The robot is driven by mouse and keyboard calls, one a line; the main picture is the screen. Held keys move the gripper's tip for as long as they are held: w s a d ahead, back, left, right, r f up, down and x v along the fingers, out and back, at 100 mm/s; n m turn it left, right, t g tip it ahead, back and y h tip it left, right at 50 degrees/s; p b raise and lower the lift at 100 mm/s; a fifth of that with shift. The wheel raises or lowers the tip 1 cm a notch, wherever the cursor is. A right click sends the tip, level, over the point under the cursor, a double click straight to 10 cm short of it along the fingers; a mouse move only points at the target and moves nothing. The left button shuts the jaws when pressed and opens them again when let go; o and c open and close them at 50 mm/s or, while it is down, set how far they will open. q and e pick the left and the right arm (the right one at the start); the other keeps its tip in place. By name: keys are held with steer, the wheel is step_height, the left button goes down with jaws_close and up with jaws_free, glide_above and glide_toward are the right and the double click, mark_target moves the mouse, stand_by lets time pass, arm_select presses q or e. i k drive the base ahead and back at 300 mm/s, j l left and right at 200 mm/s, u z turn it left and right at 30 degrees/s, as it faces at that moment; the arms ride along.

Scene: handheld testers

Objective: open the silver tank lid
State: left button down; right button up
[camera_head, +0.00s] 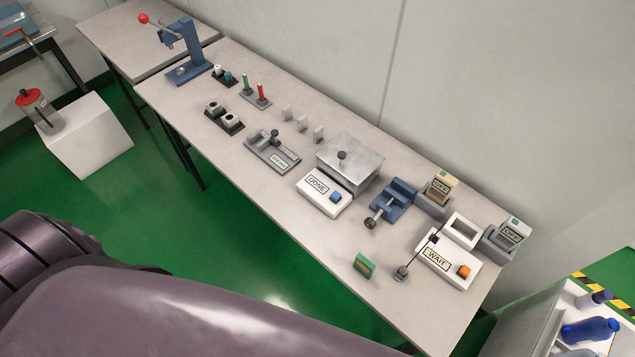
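The silver tank (361,184) is a metal box on the long table, right of its middle. Its flat silver lid (362,153) lies on top and looks shut, with a small dark round knob (342,155) on it. The tank stands just behind a white box (318,201) with a blue button and a sign reading DONE. Neither of my grippers is in view. A large dark part of my own arm fills the lower left of the picture, apart from the tank.
A blue vise (391,202) stands close right of the tank. Left of it are a grey fixture (268,154) and small upright plates (303,123). A white WAIT box (439,260), two OFF testers and a thin rod (404,270) stand farther right.

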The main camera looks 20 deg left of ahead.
mark_target(353, 160)
steer(key=k+u, duration=0.15)
steer(key=u, duration=0.2)
steer(key=k+u, duration=0.2)
steer(key=u, duration=0.15)
steer(key=k+u, duration=0.15)
steer(key=u, duration=0.2)
